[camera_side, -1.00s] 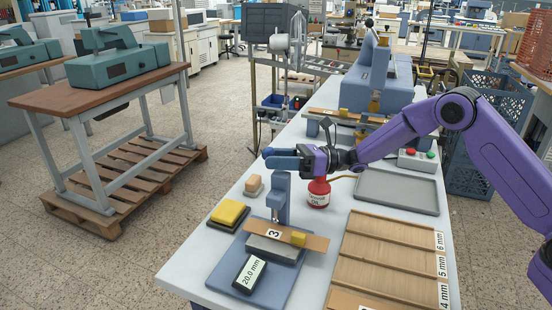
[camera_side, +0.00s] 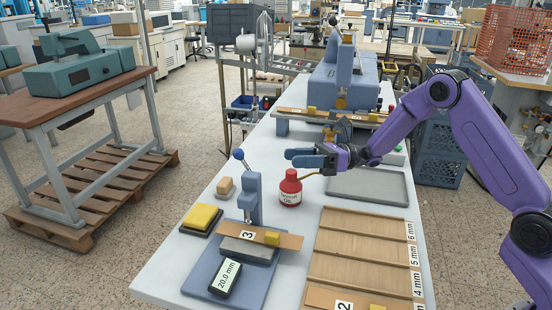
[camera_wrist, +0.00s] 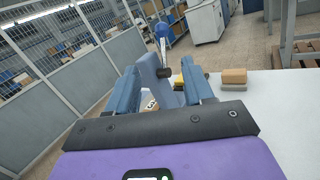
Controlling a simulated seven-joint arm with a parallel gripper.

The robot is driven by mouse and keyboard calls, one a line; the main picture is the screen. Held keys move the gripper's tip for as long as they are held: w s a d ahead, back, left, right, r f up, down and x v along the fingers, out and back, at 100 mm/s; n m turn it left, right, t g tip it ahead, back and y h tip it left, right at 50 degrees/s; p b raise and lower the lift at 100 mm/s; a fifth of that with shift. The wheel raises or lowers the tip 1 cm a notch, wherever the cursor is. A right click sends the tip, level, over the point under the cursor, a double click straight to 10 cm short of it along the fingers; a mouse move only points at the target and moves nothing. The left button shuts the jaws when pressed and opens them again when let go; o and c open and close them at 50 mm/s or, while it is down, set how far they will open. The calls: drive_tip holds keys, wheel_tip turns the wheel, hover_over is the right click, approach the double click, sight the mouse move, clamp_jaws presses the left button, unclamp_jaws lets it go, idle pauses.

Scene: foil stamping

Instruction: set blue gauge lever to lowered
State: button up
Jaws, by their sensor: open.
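The blue gauge (camera_side: 251,198) stands on a blue base plate at the left of the table. Its lever (camera_side: 238,154), with a dark blue ball end, points up and leftward from the top of the column. A small block reading 20.0 mm (camera_side: 226,277) lies on the base. My gripper (camera_side: 300,157) is open and empty, right of the lever at about ball height in the picture, apart from it. In the wrist view the gauge column (camera_wrist: 150,75) shows between my two blue fingers (camera_wrist: 160,92), partly hidden by them.
A red bottle (camera_side: 290,190) stands right of the gauge, below my gripper. A yellow pad (camera_side: 202,218) and wooden block (camera_side: 225,186) lie left of it. A grey tray (camera_side: 370,188), slatted wooden rack (camera_side: 362,240) and large blue press (camera_side: 340,85) fill the right and back.

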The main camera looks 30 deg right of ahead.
drive_tip(key=shift+v, duration=2.2)
